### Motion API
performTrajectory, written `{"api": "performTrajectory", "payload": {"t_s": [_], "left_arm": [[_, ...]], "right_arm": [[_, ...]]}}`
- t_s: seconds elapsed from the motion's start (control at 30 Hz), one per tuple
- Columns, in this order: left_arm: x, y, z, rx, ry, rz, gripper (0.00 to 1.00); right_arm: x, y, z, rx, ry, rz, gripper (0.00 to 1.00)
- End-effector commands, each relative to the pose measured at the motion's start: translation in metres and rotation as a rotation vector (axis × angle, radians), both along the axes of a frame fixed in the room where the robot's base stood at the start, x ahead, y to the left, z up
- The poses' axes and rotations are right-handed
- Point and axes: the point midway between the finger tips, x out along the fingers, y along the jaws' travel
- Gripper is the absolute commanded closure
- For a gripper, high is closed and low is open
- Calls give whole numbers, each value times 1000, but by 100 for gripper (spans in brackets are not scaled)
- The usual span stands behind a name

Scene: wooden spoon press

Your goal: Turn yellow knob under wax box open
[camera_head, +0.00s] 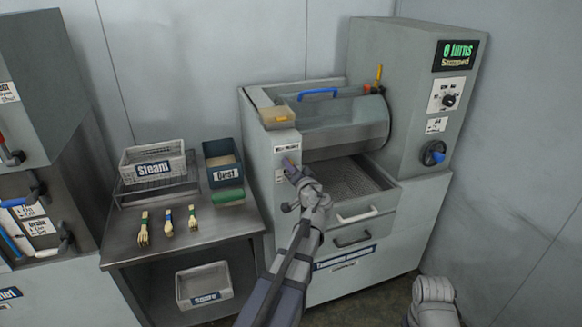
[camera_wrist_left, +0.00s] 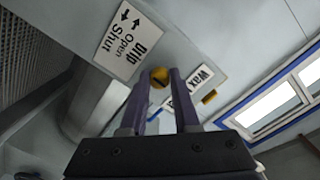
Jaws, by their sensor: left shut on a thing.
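The tan wax box (camera_head: 278,118) sits on the top left corner of the grey tumbling machine. My left gripper (camera_head: 288,165) is at the machine's front face below it. In the left wrist view a small yellow knob (camera_wrist_left: 159,77) sits between the purple fingertips of my left gripper (camera_wrist_left: 160,84), which is shut on it. A "Drip Open Shut" label (camera_wrist_left: 128,40) with arrows is beside the knob, and a wax label (camera_wrist_left: 203,74) is on the other side. In the head view the gripper hides the knob. My right gripper is out of view.
The machine's drum (camera_head: 350,130) and open drawer (camera_head: 360,180) are right of my left arm.

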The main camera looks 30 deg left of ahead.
Motion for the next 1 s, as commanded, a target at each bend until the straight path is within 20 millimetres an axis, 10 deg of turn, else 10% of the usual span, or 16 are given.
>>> {"api": "performTrajectory", "payload": {"t_s": [0.67,0.7,1.0], "left_arm": [[-2,-1,-2,-38,-38,1,100],[-2,-1,-2,-38,-38,1,66],[-1,0,-1,-33,-36,0,41]], "right_arm": [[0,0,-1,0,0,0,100],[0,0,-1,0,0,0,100],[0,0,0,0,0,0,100]]}}
